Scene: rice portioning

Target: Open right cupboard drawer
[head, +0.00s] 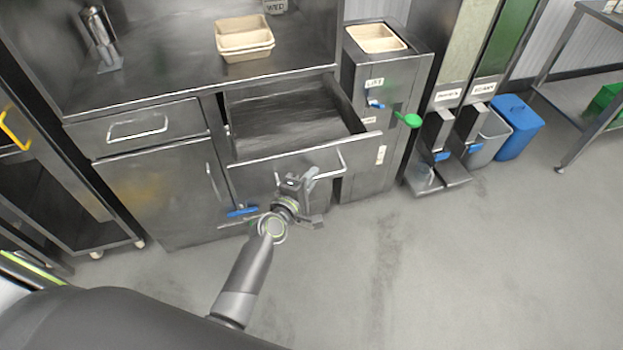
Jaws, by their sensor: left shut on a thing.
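The right cupboard drawer (247,174) is pulled well out of the steel cupboard, and its inside (290,120) looks empty. Its bar handle (342,161) is on the front face. My left gripper (298,184) is at the left part of this handle and shut on it; the fingertips are small and partly hidden against the steel. The left drawer (140,126) of the same cupboard is closed. My right gripper is not in view.
Beige trays (244,40) sit on the steel counter (165,62). A dispenser unit (384,115) with a green scoop (409,119) stands right of the open drawer. Bins, including a blue one (517,128), stand farther right. The floor (450,260) in front is clear.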

